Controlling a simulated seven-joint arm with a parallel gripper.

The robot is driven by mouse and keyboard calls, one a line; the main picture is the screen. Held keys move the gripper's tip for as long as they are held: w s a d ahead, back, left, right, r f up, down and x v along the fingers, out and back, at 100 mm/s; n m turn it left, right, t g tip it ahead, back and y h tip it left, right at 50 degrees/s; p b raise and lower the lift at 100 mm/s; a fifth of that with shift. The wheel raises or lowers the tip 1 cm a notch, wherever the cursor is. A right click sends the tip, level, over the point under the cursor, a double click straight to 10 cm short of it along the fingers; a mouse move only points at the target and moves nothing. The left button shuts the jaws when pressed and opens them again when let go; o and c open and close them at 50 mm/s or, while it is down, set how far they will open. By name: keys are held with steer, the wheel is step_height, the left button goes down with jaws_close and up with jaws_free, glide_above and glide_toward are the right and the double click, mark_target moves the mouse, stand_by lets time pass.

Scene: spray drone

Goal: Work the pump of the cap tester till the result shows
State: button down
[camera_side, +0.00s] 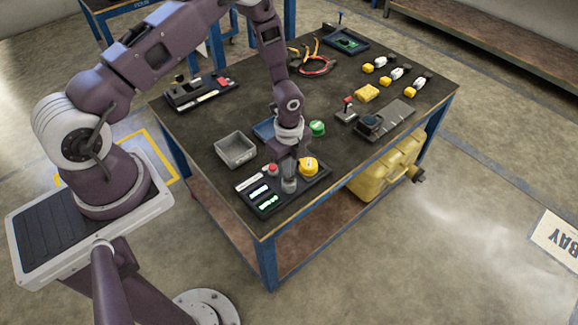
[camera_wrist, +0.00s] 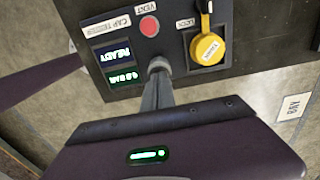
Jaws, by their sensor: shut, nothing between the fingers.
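The cap tester (camera_side: 247,197) is a black panel at the table's near corner. It also shows in the wrist view (camera_wrist: 225,56), with a display (camera_wrist: 116,54) that appears to read READY and a smaller bar reading (camera_wrist: 123,76), too small to read surely. My gripper (camera_side: 288,172) is shut, empty, pointing down over the pump. Contact cannot be told.
A grey bin (camera_side: 235,150), a blue tray (camera_side: 265,129) and a green cap (camera_side: 317,128) are close behind the tester. A black device (camera_side: 200,92) is at the far left.

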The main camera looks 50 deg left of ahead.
steer(key=shift+s+f, duration=0.1)
steer(key=shift+f, duration=0.65)
step_height(320, 180, up, 14)
steer(key=shift+r, duration=0.2)
stand_by(0.5)
